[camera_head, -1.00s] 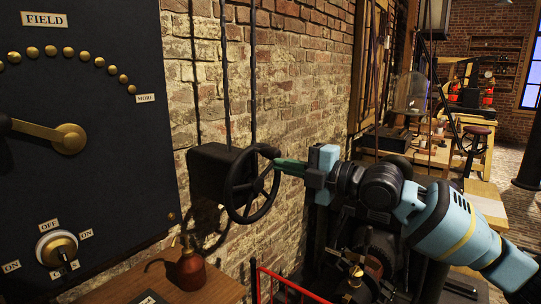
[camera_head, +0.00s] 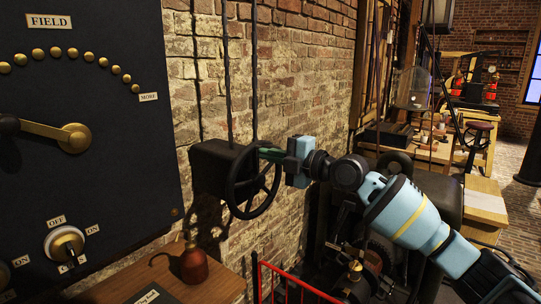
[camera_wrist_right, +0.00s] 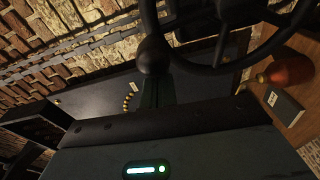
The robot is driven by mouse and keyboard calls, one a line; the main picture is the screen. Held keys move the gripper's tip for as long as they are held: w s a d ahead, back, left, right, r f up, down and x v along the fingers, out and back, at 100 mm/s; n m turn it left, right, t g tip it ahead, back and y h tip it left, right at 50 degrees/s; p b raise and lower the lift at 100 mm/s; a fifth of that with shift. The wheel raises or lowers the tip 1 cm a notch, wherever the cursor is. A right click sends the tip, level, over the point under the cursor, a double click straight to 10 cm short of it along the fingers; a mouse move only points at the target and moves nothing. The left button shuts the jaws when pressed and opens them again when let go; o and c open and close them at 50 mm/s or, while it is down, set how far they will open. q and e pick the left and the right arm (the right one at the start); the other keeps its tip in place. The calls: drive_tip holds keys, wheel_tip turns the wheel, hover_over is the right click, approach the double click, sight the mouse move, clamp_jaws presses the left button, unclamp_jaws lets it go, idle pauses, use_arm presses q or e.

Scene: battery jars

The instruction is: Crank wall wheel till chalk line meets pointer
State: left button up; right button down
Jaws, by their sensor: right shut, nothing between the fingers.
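The black spoked wall wheel (camera_head: 232,190) stands out from a dark box (camera_head: 212,168) on the brick wall. My right gripper (camera_head: 268,153) is at the wheel's upper right, its green fingers shut with nothing between them and partly hidden by the rim. In the right wrist view, the shut fingers (camera_wrist_right: 157,90) point at a dark round knob (camera_wrist_right: 154,55) by the wheel rim (camera_wrist_right: 222,62). I cannot tell whether they touch it. I cannot make out a chalk line or a pointer. My left gripper is not in view.
A dark switch panel (camera_head: 100,170) with brass studs is at the left. A wooden table (camera_head: 215,285) below holds a red-brown bottle (camera_head: 194,264). A red rail (camera_head: 285,275) and dark machinery (camera_head: 355,265) stand below my right arm.

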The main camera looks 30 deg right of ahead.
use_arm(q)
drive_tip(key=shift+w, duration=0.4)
use_arm(e)
drive_tip(key=shift+d, duration=0.1)
drive_tip(key=shift+w+d+m+b, duration=0.2)
drive_tip(key=shift+d+b, duration=0.15)
drive_tip(key=shift+b, duration=0.2)
drive_tip(key=shift+w+d+m+b, duration=0.1)
drive_tip(key=shift+d+m+b, duration=0.15)
drive_tip(key=shift+b, duration=0.25)
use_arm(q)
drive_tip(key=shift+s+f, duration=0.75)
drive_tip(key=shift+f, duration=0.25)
use_arm(e)
drive_tip(key=shift+d+r, duration=0.15)
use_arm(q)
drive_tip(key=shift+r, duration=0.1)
use_arm(e)
drive_tip(key=shift+s, duration=0.1)
